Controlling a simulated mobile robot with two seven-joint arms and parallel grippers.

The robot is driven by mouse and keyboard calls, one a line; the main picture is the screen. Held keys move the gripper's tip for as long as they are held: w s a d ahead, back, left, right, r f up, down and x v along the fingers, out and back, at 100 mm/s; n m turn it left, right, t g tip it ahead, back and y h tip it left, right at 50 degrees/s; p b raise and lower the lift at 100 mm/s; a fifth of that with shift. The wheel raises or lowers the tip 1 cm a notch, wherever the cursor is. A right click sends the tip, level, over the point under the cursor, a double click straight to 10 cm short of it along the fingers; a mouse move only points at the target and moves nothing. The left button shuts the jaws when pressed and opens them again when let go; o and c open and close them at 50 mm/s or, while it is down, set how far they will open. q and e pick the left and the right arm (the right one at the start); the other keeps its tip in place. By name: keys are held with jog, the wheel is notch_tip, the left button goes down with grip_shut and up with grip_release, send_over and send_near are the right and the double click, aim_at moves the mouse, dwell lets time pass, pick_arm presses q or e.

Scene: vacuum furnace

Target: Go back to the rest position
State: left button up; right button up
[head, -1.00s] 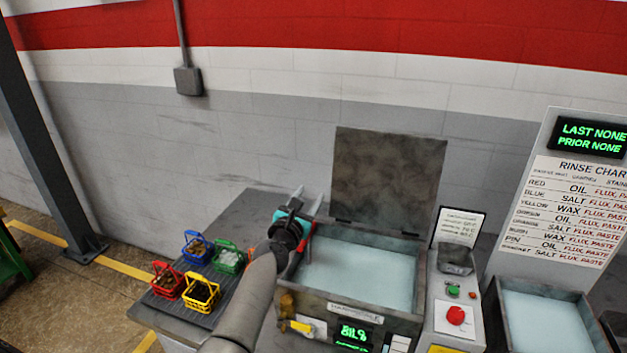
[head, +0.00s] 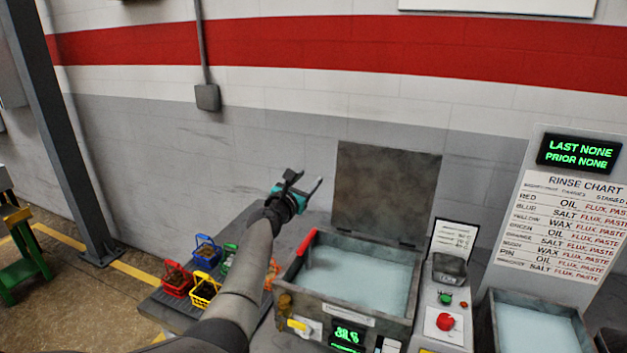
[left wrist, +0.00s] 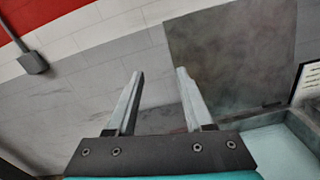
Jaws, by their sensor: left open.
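My left gripper (head: 303,187) is open and empty. It is raised in front of the grey wall, to the left of the tank's upright lid (head: 385,190). In the left wrist view the two fingers (left wrist: 158,98) stand apart with only wall between them. My left arm crosses above the bench and partly hides the baskets. My right gripper is not in view.
An open tank of pale liquid (head: 300,290) has a red handle (head: 306,241) on its left rim. Red (head: 177,284), blue (head: 207,250), yellow (head: 203,291) and green (head: 228,262) baskets stand left. A second tank (head: 540,325) and a rinse chart (head: 568,225) are at right.

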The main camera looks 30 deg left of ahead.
pick_arm(q)
jog(key=s+d+f+m+g+h, duration=0.65)
jog(key=s+d+f+m, duration=1)
jog(key=d+m, duration=0.45)
jog(key=s+d+f+m+g+y, duration=0.1)
jog(key=s+d+m+g+y, duration=0.2)
jog(key=s+m, duration=0.8)
jog(key=s+d+f+m+g, duration=0.2)
jog(key=s+m+g, duration=0.3)
jog(key=s, duration=1.2)
notch_tip(320, 180, down, 34)
jog(key=s+g+b, duration=0.1)
jog(key=s+b, duration=0.1)
jog(key=b, duration=1)
jog(key=s+a+f+b, duration=0.1)
jog(key=s+f+b, duration=0.3)
jog(key=f, duration=0.4)
jog(key=s+f+g+b, duration=0.1)
jog(key=s+f+b, duration=0.3)
jog(key=f, duration=0.5)
jog(key=s+a+f+m+b, duration=0.1)
jog(key=s+f+b, duration=0.3)
jog(key=s+f, duration=0.3)
jog(key=shift+a+f, duration=0.35)
jog(key=shift+f, duration=0.55)
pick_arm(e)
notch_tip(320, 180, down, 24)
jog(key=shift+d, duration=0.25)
